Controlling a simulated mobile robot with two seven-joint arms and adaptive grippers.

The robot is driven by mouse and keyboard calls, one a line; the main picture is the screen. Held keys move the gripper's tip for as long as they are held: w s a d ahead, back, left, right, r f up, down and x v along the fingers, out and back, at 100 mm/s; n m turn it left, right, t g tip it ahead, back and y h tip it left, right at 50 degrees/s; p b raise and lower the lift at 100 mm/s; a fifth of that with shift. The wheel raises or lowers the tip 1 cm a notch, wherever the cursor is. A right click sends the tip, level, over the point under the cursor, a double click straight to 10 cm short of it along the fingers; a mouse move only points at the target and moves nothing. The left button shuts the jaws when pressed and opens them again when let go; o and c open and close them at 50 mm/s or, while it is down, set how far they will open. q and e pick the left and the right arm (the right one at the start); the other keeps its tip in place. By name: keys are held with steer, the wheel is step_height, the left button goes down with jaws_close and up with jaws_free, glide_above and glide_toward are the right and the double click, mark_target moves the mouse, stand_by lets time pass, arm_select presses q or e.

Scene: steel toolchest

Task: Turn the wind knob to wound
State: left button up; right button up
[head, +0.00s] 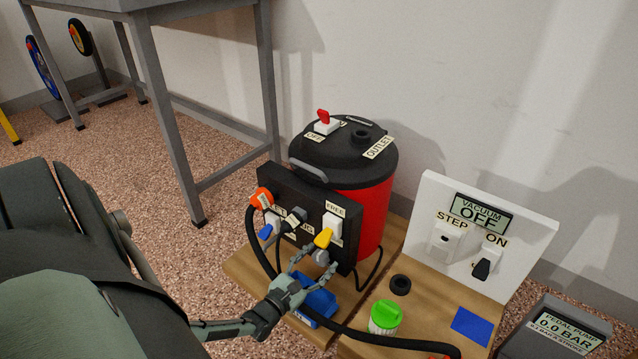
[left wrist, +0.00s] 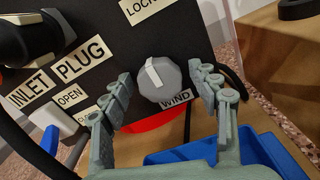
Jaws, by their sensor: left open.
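The wind knob (left wrist: 165,92) is a grey, faceted round knob with a pale pointer bar, low on the black panel (left wrist: 110,50). In the left wrist view its bar points up, leaning slightly left. A WIND label (left wrist: 176,99) sits below it at the right. In the head view the knob (head: 321,257) shows small below the yellow lever. My left gripper (head: 313,271) is open in front of the panel. In the left wrist view its fingers (left wrist: 165,84) stand on either side of the knob, with gaps visible. No wound mark is readable. My right gripper is not in view.
A yellow lever (head: 324,238) under a FREE label is just above the knob. A blue bin (head: 316,307) lies below my gripper. A black hose (head: 256,250) curves down at the left from an orange plug (head: 261,199). A red canister (head: 369,215) stands behind the panel.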

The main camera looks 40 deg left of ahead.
arm_select(q)
steer(key=shift+w, duration=0.15)
steer(key=c, duration=1.2)
